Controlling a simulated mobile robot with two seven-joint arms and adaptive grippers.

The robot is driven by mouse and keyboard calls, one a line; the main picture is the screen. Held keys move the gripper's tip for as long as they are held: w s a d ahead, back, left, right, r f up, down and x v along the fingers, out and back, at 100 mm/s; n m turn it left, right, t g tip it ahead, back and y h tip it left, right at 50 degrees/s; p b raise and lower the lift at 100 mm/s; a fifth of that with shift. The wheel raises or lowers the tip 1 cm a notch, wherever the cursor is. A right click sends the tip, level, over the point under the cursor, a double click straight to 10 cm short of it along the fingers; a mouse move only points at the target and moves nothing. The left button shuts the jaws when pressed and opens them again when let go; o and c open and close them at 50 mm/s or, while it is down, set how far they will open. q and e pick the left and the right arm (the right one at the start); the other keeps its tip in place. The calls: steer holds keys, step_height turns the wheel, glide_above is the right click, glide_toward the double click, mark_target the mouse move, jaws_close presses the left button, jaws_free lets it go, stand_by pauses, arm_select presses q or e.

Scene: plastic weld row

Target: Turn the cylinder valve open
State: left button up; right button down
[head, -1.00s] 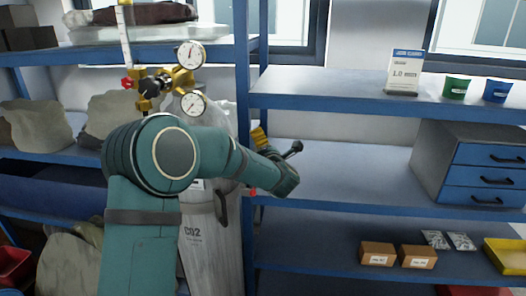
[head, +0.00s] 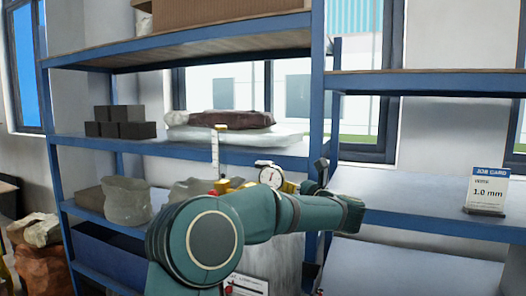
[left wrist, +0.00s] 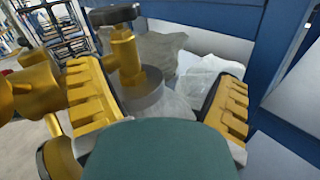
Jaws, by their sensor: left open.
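In the left wrist view, the cylinder valve has a black handwheel (left wrist: 113,14) on an upright brass stem (left wrist: 126,52) above the cylinder's grey neck (left wrist: 143,92). My left gripper (left wrist: 158,75) is open, with its yellow fingers on either side of the stem. The stem appears closer to the left finger, and I cannot tell whether they touch. In the head view, my arm hides much of the pale cylinder (head: 278,258) and its brass fittings (head: 232,184). A round gauge (head: 270,174) shows above the arm. My right gripper is not in view.
Brass regulator parts (left wrist: 32,90) crowd the left finger in the wrist view. A blue shelf post (head: 317,90) stands close to the wrist in the head view. Shelves hold dark blocks (head: 120,122), sacks (head: 127,198) and, at right, a job card (head: 487,192).

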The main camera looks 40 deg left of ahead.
mark_target(261, 164)
arm_select(q)
steer(key=s+a+r+n+g+p, duration=0.1)
steer(key=s+a+r+n+g, duration=0.15)
steer(key=r+n, duration=0.25)
steer(key=shift+w+a+p, duration=0.15)
steer(key=shift+a+p, duration=0.35)
steer(key=shift+a, duration=1.15)
steer(key=shift+w+a+p, duration=0.1)
steer(key=shift+a+p, duration=0.35)
steer(key=shift+a, duration=1.2)
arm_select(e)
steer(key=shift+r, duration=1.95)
arm_select(q)
steer(key=c, duration=1.3)
steer(key=shift+f, duration=0.1)
